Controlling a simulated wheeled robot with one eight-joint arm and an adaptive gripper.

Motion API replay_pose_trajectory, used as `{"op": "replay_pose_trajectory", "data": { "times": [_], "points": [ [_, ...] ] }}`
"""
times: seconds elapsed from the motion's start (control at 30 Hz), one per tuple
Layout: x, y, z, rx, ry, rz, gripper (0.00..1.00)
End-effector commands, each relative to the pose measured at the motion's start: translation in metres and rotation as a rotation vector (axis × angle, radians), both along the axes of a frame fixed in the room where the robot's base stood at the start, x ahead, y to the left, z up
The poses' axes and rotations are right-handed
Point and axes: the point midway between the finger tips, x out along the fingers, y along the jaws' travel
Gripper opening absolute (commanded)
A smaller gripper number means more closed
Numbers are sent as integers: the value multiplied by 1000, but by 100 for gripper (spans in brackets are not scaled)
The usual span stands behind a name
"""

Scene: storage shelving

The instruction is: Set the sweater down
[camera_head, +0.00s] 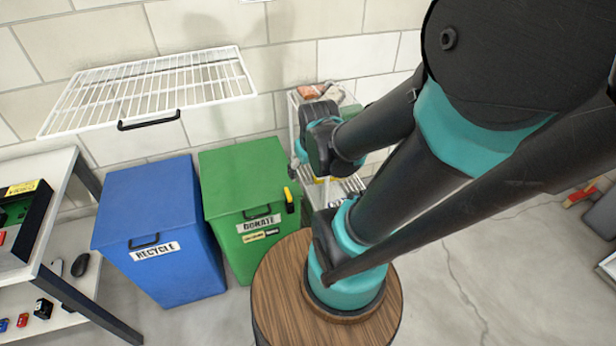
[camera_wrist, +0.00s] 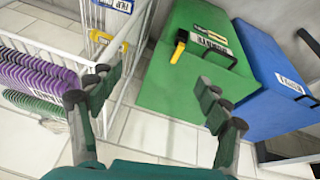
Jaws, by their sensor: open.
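I cannot pick out a sweater for certain in either view. My gripper (camera_wrist: 155,98) is open in the wrist view, with nothing between its fingers, and floor tiles show beyond it. A purple ribbed thing (camera_wrist: 40,72) lies in a white wire rack (camera_wrist: 60,50) to the left of the fingers, with a green ribbed thing (camera_wrist: 35,103) below it; I cannot tell whether either is cloth. In the head view, folded-looking orange, white and green things (camera_head: 322,92) lie on a white shelf unit behind my arm. My arm hides part of that unit.
A green DONATE bin (camera_head: 240,175) and a blue RECYCLE bin (camera_head: 150,215) stand side by side, lids closed. A yellow and black thing (camera_head: 289,200) is on the green bin's edge. A white wire shelf (camera_head: 150,90) hangs above. A white shelving unit (camera_head: 50,165) stands left.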

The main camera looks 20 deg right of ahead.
Motion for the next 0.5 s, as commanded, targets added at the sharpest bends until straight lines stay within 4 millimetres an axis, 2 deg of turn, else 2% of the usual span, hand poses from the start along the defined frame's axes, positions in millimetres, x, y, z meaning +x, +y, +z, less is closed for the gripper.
{"op": "replay_pose_trajectory", "data": {
  "times": [0.03, 0.13, 0.27, 0.37, 0.47, 0.5],
  "points": [
    [-9, 4, -4, 35, 3, -52, 77],
    [-20, 9, -8, 88, 10, -130, 81],
    [-10, 5, -3, 98, 0, -201, 81],
    [23, -11, 12, 70, -33, -290, 81],
    [71, -34, 33, 33, -95, -419, 81],
    [93, -44, 43, 17, -128, -474, 81]
  ]
}}
